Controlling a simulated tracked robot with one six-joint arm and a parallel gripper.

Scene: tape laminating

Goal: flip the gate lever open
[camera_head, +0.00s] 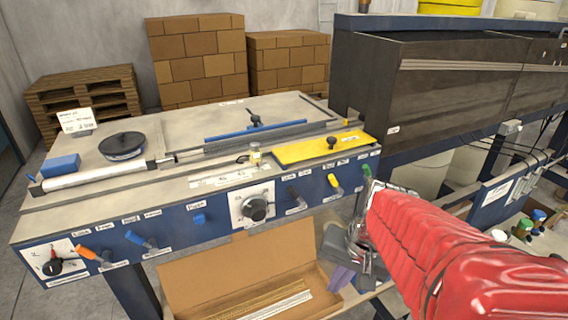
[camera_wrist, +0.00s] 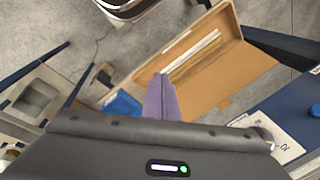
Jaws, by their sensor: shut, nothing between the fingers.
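The laminating machine's blue front panel (camera_head: 225,205) carries several small levers. An orange lever (camera_head: 84,252) and a blue lever (camera_head: 140,240) are at the left. A black lever (camera_head: 296,196), a yellow lever (camera_head: 335,183) and a green-tipped lever (camera_head: 367,171) are at the right. Their labels are too small to read, so I cannot tell which is the gate lever. My gripper (camera_head: 341,278) hangs below the right levers, in front of the panel, touching none. In the wrist view its purple fingers (camera_wrist: 160,96) are together and empty, pointing down over the floor area.
An open cardboard box (camera_head: 240,276) lies under the machine's front edge; it also shows in the wrist view (camera_wrist: 238,62). A dial (camera_head: 255,208) sits mid-panel. A yellow plate (camera_head: 310,149) lies on top. A dark cabinet (camera_head: 450,85) stands at the right.

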